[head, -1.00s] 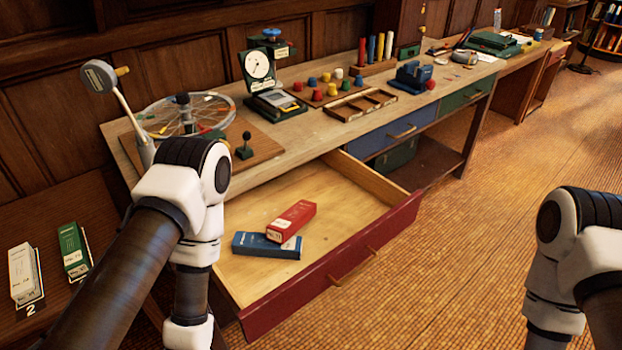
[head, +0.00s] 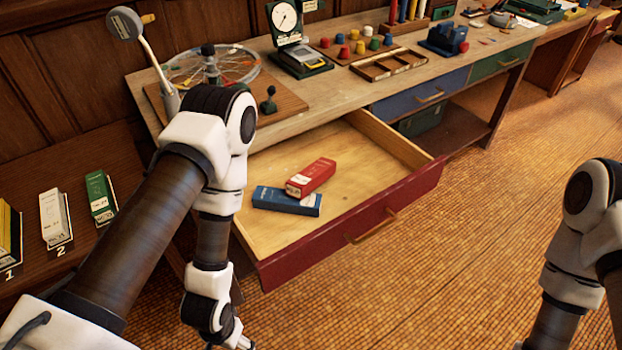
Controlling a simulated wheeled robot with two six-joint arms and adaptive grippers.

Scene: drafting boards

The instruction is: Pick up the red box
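The red box (head: 312,177) lies in the open drawer (head: 376,186), with its near end resting on or against a blue box (head: 288,202). The blue box lies flat on the drawer floor. My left arm comes in from the left and hangs down in front of the drawer's left side. Its gripper is at the bottom edge of the head view, mostly cut off, so its fingers cannot be judged. My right arm is at the right edge, away from the drawer, and its gripper is below the picture.
At left, a dark shelf carries a white box (head: 54,217) and a green box (head: 99,195). Floor at right is clear.

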